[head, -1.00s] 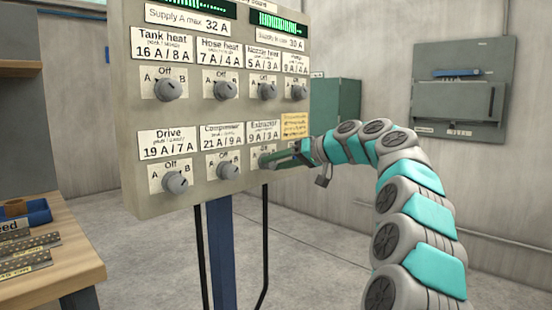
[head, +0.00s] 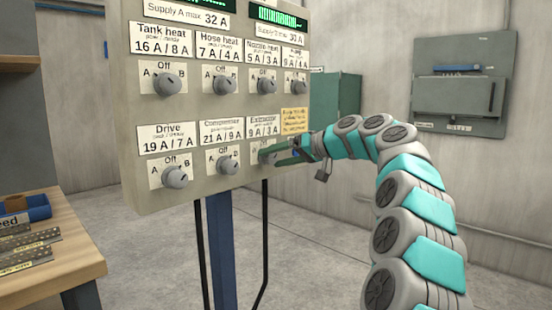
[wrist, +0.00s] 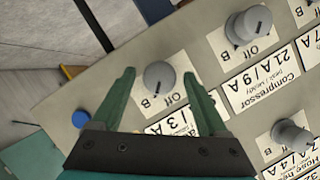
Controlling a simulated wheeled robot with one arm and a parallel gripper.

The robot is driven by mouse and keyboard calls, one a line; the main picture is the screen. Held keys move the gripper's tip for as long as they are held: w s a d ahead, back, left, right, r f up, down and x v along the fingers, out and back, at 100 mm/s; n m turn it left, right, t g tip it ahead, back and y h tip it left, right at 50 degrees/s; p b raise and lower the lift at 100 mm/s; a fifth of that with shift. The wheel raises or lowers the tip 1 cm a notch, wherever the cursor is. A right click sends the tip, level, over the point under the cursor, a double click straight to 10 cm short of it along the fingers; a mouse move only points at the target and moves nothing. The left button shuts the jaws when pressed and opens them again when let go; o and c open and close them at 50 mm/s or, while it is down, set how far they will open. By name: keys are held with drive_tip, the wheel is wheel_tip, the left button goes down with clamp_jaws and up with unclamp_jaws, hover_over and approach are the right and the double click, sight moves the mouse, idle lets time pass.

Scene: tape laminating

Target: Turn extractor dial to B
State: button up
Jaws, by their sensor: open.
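The extractor dial (wrist: 159,75) is a grey round knob on the panel, with "Off" and "B" printed beside it in the wrist view. My gripper (head: 273,153) is open at the panel, coming in from the right. In the wrist view its green fingers (wrist: 159,78) stand on either side of the dial, with a visible gap at each side. The dial's dark mark lies on the side toward the letters; I cannot tell its exact setting.
The compressor dial (head: 229,161) is beside the extractor dial, and the drive dial (head: 177,176) is farther left. A row of dials sits above. A wooden bench (head: 75,238) stands at the left. The floor to the right is clear.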

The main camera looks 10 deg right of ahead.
drive_tip(key=v, duration=0.7)
drive_tip(key=shift+s+d+b, duration=0.25)
drive_tip(key=shift+d+b, duration=0.05)
drive_tip(key=shift+a+r, duration=0.1)
drive_tip(key=shift+r, duration=0.05)
drive_tip(key=s+a+f+g+h, duration=0.2)
drive_tip(key=s+a+f+g, duration=0.1)
drive_tip(key=s+a+f, duration=0.6)
drive_tip(key=s+a+f+g+h, duration=0.1)
drive_tip(key=s+a+f+g, duration=0.3)
drive_tip(key=s+a+f, duration=0.45)
drive_tip(key=s+d+f+g+h, duration=0.1)
drive_tip(key=s+d+f, duration=0.3)
drive_tip(key=s, duration=0.6)
drive_tip(key=s+d+f+m+g+h, duration=0.1)
drive_tip(key=s+d+f+h, duration=0.3)
drive_tip(key=s+f, duration=0.5)
drive_tip(key=s+d+f+m+g+h, duration=0.1)
drive_tip(key=s+d+f+g+h, duration=0.1)
drive_tip(key=s+f, duration=0.5)
drive_tip(key=s+d, duration=0.1)
drive_tip(key=s, duration=0.5)
drive_tip(key=shift+s+d+h, duration=0.15)
drive_tip(key=shift+d+h, duration=0.25)
